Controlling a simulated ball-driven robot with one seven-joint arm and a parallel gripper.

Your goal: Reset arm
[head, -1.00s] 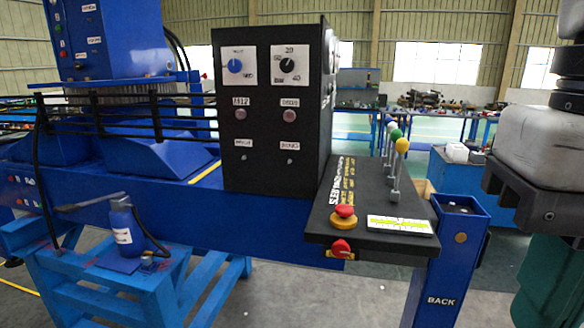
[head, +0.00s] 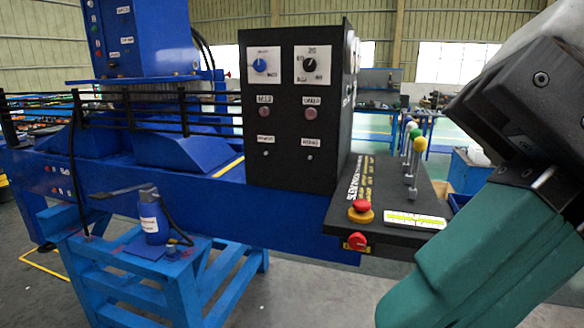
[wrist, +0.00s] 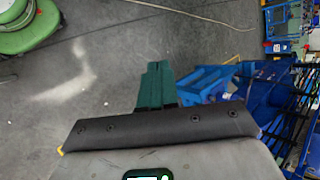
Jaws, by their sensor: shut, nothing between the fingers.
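My gripper (head: 400,303) is at the lower right of the head view. Its teal fingers are shut with nothing between them and point down and to the left. In this view it overlaps the right end of the black control box and hides the post below it. In the wrist view my gripper (wrist: 158,66) is closed over grey floor, with a blue stand (wrist: 205,82) beyond it to the right. I cannot tell the exact gap between the gripper and the machine.
The blue machine's black control panel (head: 292,160) stands at centre. A lever console (head: 375,205) with a red stop button (head: 361,206) juts toward my arm. A blue bottle (head: 152,218) sits on the blue stand at left. Grey floor (head: 320,300) is open in front.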

